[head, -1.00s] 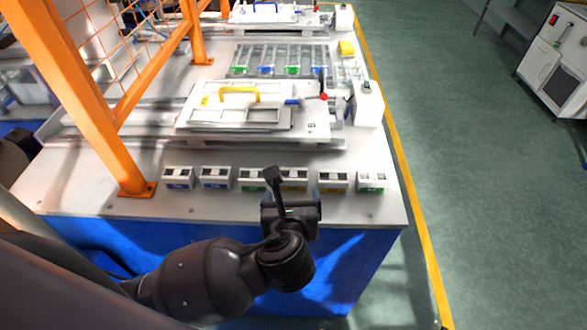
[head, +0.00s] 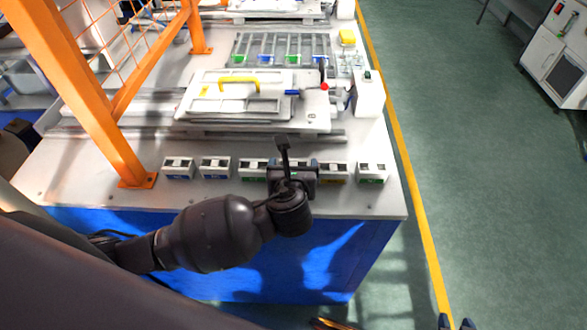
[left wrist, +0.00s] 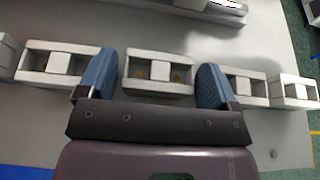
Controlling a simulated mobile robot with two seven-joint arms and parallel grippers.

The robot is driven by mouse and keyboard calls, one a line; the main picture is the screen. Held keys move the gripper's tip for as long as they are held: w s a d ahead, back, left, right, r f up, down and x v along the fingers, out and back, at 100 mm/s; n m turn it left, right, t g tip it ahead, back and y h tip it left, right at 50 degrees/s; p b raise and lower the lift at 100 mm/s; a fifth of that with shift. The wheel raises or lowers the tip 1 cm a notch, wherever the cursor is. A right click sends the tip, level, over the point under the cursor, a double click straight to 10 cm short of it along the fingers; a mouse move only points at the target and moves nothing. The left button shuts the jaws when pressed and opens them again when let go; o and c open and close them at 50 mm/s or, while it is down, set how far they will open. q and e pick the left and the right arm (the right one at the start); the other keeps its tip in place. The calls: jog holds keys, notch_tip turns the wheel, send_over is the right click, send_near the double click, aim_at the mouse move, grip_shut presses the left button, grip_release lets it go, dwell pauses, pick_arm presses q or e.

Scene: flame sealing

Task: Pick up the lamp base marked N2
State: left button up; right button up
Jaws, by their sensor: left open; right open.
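Small white lamp bases stand in a row along the front edge of the table, among them one with a blue label (head: 179,168), one with a green label (head: 252,171) and one at the right end (head: 372,174). I cannot read an N2 mark on any. My left gripper (head: 292,166) is open over the row, partly hiding the bases there. In the left wrist view one base (left wrist: 158,68) lies between the two blue fingers, with neighbours at left (left wrist: 50,64) and right (left wrist: 246,86). My right gripper (head: 457,323) is open at the bottom right edge, over the floor.
Behind the row is a white fixture with a yellow handle (head: 240,82). A rack with blue and green pieces (head: 282,47) is further back. An orange post (head: 122,160) stands at left. Green floor (head: 470,150) is clear at right.

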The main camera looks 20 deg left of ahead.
pick_arm(q)
jog(key=shift+w+a+f, duration=0.15)
jog(key=shift+w+f, duration=0.05)
jog(key=shift+w, duration=0.4)
jog(key=shift+c, duration=0.4)
jog(key=c, duration=0.6)
jog(key=shift+r, duration=0.15)
